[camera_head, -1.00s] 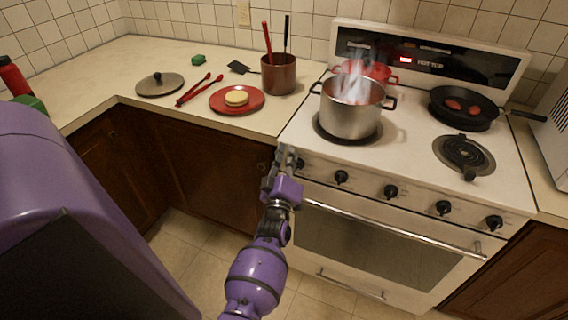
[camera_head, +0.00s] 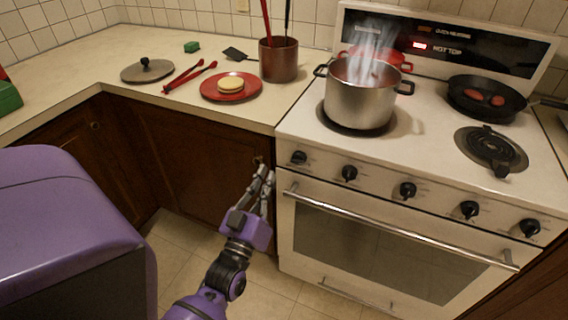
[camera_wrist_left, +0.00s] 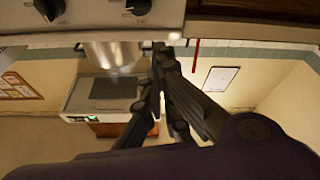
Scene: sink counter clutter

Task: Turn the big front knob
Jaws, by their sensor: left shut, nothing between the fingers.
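Several similar black knobs line the white stove's (camera_head: 380,205) front panel: the leftmost (camera_head: 299,157), then others (camera_head: 349,172), (camera_head: 407,189), (camera_head: 469,209) and (camera_head: 529,227) to the right. I cannot tell which is the big one. My left gripper (camera_head: 265,172) is shut and empty. It points upward in front of the dark cabinet, left of and below the leftmost knob, apart from it. In the left wrist view, the fingers (camera_wrist_left: 160,55) meet at the tips, and two knobs (camera_wrist_left: 48,8), (camera_wrist_left: 138,6) show at the top left. My right gripper is out of view.
A steaming steel pot (camera_head: 358,100) stands on the front-left burner, a red pot (camera_head: 392,57) behind it. A black pan (camera_head: 487,100) is at the back right. The oven handle (camera_head: 400,225) runs below the knobs. A red plate (camera_head: 231,90) and a utensil pot (camera_head: 279,62) stand on the counter.

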